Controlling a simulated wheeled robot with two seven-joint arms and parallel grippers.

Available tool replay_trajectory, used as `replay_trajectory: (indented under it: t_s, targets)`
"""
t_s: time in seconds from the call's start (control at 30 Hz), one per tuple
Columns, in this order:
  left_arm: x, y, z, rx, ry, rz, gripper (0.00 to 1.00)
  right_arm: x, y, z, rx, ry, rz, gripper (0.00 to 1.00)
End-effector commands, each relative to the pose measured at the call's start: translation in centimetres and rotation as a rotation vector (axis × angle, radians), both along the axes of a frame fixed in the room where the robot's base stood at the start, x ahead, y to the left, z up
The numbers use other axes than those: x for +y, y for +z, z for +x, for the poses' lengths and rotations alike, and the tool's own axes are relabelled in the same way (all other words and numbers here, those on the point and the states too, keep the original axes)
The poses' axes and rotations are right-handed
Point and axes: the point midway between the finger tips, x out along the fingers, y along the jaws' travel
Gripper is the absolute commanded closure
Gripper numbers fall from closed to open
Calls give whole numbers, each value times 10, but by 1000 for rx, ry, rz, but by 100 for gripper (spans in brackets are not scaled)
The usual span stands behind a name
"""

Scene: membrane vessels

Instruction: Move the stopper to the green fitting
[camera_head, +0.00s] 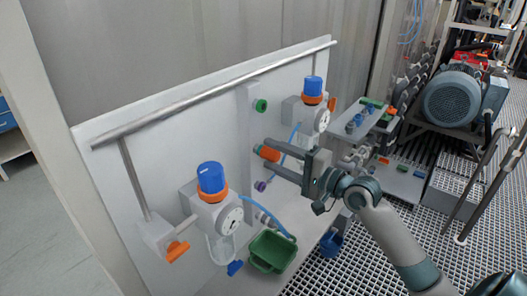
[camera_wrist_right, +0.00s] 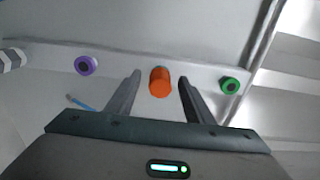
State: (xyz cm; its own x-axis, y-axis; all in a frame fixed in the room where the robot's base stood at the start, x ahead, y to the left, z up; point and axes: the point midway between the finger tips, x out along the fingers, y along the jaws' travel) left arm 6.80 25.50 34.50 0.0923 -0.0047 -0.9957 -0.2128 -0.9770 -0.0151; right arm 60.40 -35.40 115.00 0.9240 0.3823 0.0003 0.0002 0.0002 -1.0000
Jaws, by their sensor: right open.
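The stopper (camera_head: 267,153) is a short orange cylinder on the white upright strip of the panel. It also shows in the right wrist view (camera_wrist_right: 160,82), centred between my fingers with clear gaps on both sides. My right gripper (camera_head: 271,156) is open, with its fingertips on either side of the stopper; it also shows in the right wrist view (camera_wrist_right: 159,78). The green fitting (camera_head: 261,105) is a ring with a dark centre, higher on the same strip, and at the right in the right wrist view (camera_wrist_right: 230,85). My left gripper is not in view.
A purple fitting (camera_head: 260,186) sits lower on the strip. Blue-capped regulators with gauges (camera_head: 212,178) (camera_head: 313,88) flank it. A metal rail (camera_head: 215,88) runs above. A green bin (camera_head: 272,252) and a blue cup (camera_head: 331,243) are below.

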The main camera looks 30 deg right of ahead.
Motion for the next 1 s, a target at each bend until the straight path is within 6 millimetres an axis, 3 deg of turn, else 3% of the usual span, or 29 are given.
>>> replay_trajectory:
  t_s: [1.0]
  targets:
    - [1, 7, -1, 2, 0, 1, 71, 0, 0, 0, 0, 0, 0, 52]
